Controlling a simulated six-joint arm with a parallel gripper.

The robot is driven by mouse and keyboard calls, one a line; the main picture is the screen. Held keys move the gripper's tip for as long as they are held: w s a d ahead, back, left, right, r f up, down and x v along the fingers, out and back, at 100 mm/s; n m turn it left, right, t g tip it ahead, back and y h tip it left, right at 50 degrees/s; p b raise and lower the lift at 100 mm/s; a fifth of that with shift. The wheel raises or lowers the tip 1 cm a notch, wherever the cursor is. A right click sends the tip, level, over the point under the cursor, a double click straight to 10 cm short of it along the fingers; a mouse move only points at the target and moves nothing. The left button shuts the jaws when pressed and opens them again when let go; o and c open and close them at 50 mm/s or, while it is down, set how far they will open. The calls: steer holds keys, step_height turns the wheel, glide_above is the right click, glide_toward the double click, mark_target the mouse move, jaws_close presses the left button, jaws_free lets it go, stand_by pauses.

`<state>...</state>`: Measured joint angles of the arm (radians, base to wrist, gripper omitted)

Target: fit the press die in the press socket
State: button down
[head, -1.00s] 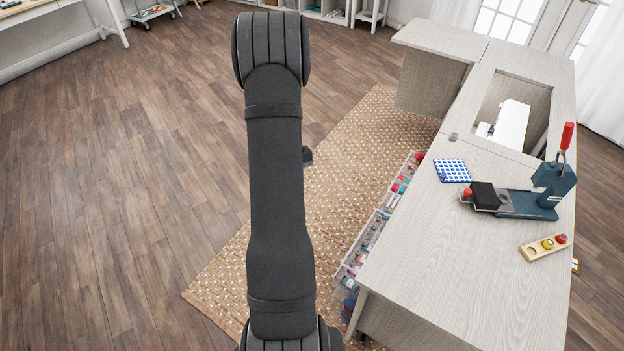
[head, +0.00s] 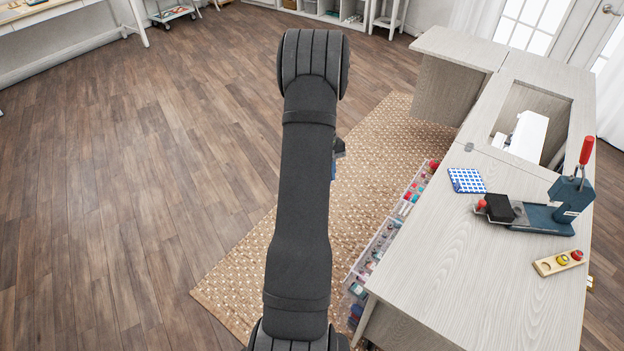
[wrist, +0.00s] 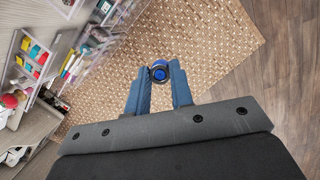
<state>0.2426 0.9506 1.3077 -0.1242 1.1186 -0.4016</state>
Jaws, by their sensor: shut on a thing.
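My gripper (wrist: 159,88) is shut on a small round blue piece with a dark ring, which looks like the press die (wrist: 159,74). It holds the piece over the woven rug, left of the cabinet. In the head view my arm hides most of the gripper; only a dark and blue bit (head: 336,158) shows beside the arm. The blue hand press (head: 568,203) with a red lever stands on the cabinet top at the right. A black block with a red knob (head: 499,208) sits at its left end. The press socket cannot be made out.
A wooden holder (head: 558,263) with a yellow and a red piece lies in front of the press. A blue checked pad (head: 466,180) lies behind it. Clear drawers of supplies (head: 393,226) stick out from the cabinet's left side. The front cabinet top (head: 470,285) is clear.

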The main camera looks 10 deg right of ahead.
steer(key=s+d+r+n+h, duration=0.1)
steer(key=s+d+r+n, duration=0.1)
steer(key=d, duration=1.3)
steer(key=s+d+r+n, duration=0.1)
steer(key=s+d+n, duration=0.1)
steer(key=d, duration=1.3)
steer(key=s+d+r+n, duration=0.1)
steer(key=s+d, duration=0.5)
steer(key=d, duration=0.2)
steer(key=s+d+r+n, duration=0.1)
steer(key=s+d, duration=0.5)
steer(key=d, duration=0.2)
steer(key=s+d+r+n+t, duration=0.1)
steer(key=s+d+r, duration=0.1)
steer(key=s+d, duration=0.3)
steer(key=shift+s+d+r+h, duration=0.1)
steer(key=shift+s+d+h, duration=0.1)
steer(key=shift+d, duration=0.6)
steer(key=shift+s+d+h, duration=0.2)
steer(key=shift+d, duration=0.55)
steer(key=shift+s+d, duration=0.15)
steer(key=shift+s, duration=0.05)
steer(key=shift+f, duration=2.15)
steer(key=shift+f, duration=0.6)
steer(key=c, duration=1.2)
jaws_free()
